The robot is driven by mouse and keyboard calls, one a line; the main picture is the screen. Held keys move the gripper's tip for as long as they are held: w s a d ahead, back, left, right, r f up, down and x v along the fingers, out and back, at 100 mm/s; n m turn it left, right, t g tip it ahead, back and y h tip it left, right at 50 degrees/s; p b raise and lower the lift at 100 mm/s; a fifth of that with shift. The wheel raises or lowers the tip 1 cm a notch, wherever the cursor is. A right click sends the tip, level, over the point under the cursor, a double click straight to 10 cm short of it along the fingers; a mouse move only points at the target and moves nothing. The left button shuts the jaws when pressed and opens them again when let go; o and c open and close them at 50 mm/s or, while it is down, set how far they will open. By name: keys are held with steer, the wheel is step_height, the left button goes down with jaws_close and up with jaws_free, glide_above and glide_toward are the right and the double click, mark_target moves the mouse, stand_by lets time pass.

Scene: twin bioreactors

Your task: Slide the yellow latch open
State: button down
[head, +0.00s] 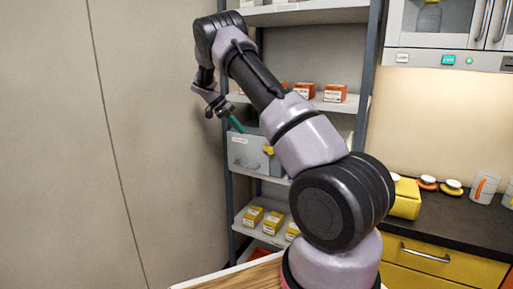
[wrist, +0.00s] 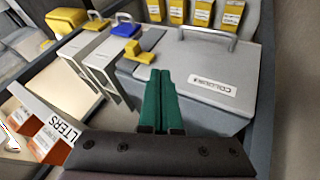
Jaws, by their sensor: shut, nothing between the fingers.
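The yellow latch (wrist: 134,51) is a small stepped block at the edge of a grey box (wrist: 190,62) labelled COLOURS. In the head view the latch (head: 268,150) shows at the right end of the grey box (head: 244,153) on a shelf. My gripper (wrist: 161,72) has two green fingers, closed together and empty. In the wrist view the fingertips are over the grey box, just right of and below the latch, with a small gap in the picture. In the head view my gripper (head: 235,122) is at the box's upper front. Whether the fingers touch the box is unclear.
Left of the box in the wrist view are grey upright panels (wrist: 88,52), a blue piece (wrist: 124,30) and a yellow piece (wrist: 66,21). Orange-and-white boxes (wrist: 46,138) lie lower left. Several yellow boxes (wrist: 203,13) sit beyond. A shelf post (head: 227,180) stands left of the box.

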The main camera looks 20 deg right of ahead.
mark_target(269, 150)
stand_by(0.3)
steer(key=x, duration=0.3)
steer(key=s+x, duration=0.1)
steer(key=x, duration=0.3)
steer(key=s+d+r+x, duration=0.1)
steer(key=x, duration=0.3)
steer(key=shift+s+d, duration=0.1)
steer(key=shift+s, duration=0.05)
steer(key=shift+s+d, duration=0.35)
steer(key=shift+s, duration=0.1)
steer(key=shift+s+d, duration=1.25)
steer(key=shift+s, duration=0.3)
steer(key=shift+f, duration=0.1)
